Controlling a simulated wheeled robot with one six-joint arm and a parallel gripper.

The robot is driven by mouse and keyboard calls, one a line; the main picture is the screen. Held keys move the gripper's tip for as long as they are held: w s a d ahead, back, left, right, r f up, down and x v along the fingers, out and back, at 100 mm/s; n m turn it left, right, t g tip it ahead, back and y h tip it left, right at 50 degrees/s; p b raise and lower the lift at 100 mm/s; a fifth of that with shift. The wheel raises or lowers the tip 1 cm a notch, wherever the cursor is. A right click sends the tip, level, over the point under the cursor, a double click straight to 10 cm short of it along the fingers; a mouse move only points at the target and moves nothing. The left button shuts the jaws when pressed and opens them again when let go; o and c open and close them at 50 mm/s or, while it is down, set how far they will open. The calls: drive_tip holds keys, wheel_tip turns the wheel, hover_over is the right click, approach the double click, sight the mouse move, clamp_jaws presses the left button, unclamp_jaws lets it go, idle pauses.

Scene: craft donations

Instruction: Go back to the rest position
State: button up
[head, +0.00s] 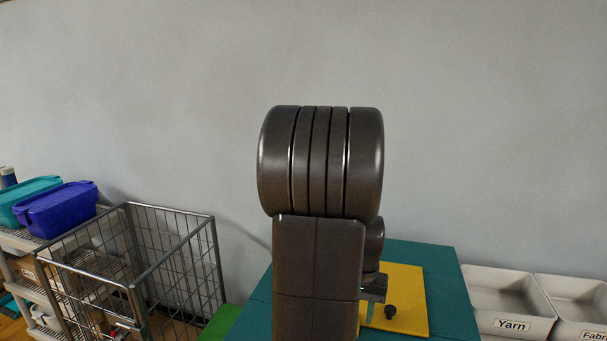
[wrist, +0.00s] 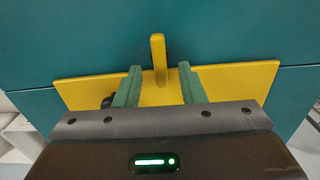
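My gripper (wrist: 160,69) is open in the wrist view, its two green fingers spread apart above a yellow board (wrist: 235,78). An upright yellow piece (wrist: 158,52) stands just beyond and between the fingertips, with a visible gap on each side. I see nothing held. In the head view my dark arm fills the middle and hides most of the gripper. The yellow board (head: 410,300) shows to the right of the arm, lying on a teal table (head: 440,262).
A black knob (head: 390,311) sits on the board. A wire cart (head: 150,265) stands left, near a shelf with blue (head: 58,208) and teal (head: 27,198) bins. White trays, one labelled Yarn (head: 508,300), are at right. A green patch (head: 222,322) shows beside the table. The wall is bare.

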wheel_tip(320, 180, down, 2)
drive_tip(key=shift+f, duration=0.1)
drive_tip(key=shift+f+n, duration=0.1)
drive_tip(key=shift+n, duration=1.3)
drive_tip(key=n, duration=0.4)
drive_tip(key=shift+n, duration=0.3)
wheel_tip(320, 180, up, 14)
drive_tip(key=shift+f, duration=0.15)
